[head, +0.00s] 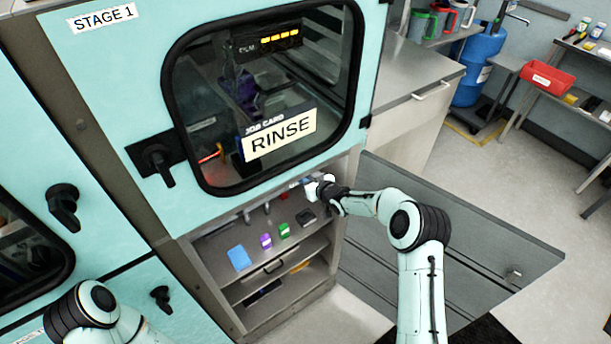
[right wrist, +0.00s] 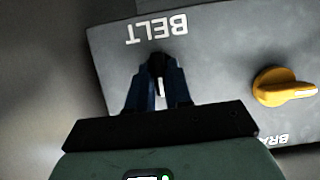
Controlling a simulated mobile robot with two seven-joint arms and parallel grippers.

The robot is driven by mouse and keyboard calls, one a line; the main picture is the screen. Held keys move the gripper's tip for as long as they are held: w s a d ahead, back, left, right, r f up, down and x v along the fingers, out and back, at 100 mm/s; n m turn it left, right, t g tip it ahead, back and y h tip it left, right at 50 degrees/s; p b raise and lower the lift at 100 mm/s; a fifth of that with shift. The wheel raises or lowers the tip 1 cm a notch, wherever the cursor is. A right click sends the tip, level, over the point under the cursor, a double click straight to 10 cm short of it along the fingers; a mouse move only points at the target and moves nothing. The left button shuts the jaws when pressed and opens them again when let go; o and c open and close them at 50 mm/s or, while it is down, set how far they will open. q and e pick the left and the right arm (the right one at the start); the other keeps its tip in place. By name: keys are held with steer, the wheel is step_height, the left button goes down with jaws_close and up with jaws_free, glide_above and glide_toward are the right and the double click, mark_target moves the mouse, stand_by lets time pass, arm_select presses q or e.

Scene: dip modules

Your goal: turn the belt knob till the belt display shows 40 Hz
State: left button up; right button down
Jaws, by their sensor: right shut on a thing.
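The belt knob (right wrist: 158,64) is dark and sits on a grey panel (right wrist: 225,70) under the label BELT, which appears upside down in the right wrist view. My right gripper (right wrist: 158,84) is shut on the knob, with one blue finger on each side; the fingers hide much of it. In the head view my right gripper (head: 322,188) reaches into the right end of the open bay under the rinse window and covers the knob there. No belt display with a readable Hz value shows in either view. Only part of my left arm shows at bottom left; its gripper is out of view.
A yellow knob (right wrist: 285,87) is beside the belt knob, with a partly cut-off label. The bay holds blue (head: 239,258), purple (head: 266,241) and green (head: 284,230) items. An open grey door (head: 450,235) stands right of the bay, behind my right arm.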

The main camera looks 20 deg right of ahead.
steer(key=shift+r, duration=0.1)
steer(key=c, duration=1.1)
jaws_free()
arm_select(q)
steer(key=s+f+b, duration=0.1)
steer(key=f, duration=0.1)
steer(key=s+f+b, duration=0.2)
arm_select(e)
steer(key=v, duration=1.3)
steer(key=shift+s, duration=0.2)
